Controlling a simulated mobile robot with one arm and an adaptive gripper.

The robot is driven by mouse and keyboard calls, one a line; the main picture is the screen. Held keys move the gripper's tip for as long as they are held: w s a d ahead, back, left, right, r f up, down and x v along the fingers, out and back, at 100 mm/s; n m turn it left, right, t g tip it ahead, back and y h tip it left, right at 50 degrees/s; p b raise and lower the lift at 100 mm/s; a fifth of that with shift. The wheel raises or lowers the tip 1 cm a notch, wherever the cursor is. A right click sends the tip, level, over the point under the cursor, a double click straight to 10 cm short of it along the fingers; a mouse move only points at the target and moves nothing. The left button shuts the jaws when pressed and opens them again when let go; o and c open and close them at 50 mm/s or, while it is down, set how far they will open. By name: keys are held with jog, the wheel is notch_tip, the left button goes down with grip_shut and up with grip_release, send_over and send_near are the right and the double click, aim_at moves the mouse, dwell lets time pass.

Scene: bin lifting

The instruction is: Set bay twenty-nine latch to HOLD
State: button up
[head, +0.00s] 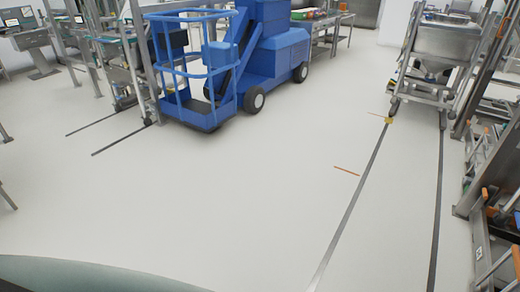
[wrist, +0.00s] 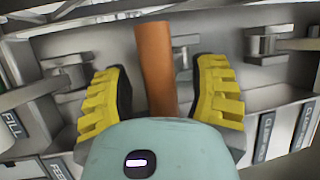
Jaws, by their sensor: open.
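In the wrist view my gripper (wrist: 160,72) is open, with one yellow padded finger on each side of an orange-brown bar (wrist: 154,65). The bar stands between the fingers, with visible gaps on both sides; its lower end is hidden behind my gripper's teal housing. I cannot tell whether this bar is the bay twenty-nine latch. A label reading FILL (wrist: 13,122) is at the left, and another dark label (wrist: 264,138) at the right is hard to read. No HOLD mark or bay number is legible. My gripper is not visible in the head view.
Grey metal brackets (wrist: 268,44) flank the bar. In the head view a blue lift vehicle (head: 235,60) stands at the back, a steel hopper on a wheeled frame (head: 445,45) at the upper right, and metal racking (head: 480,100) along the right edge. The middle floor is clear.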

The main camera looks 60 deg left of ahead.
jog(key=shift+o, duration=0.3)
grip_shut()
dwell(0.3)
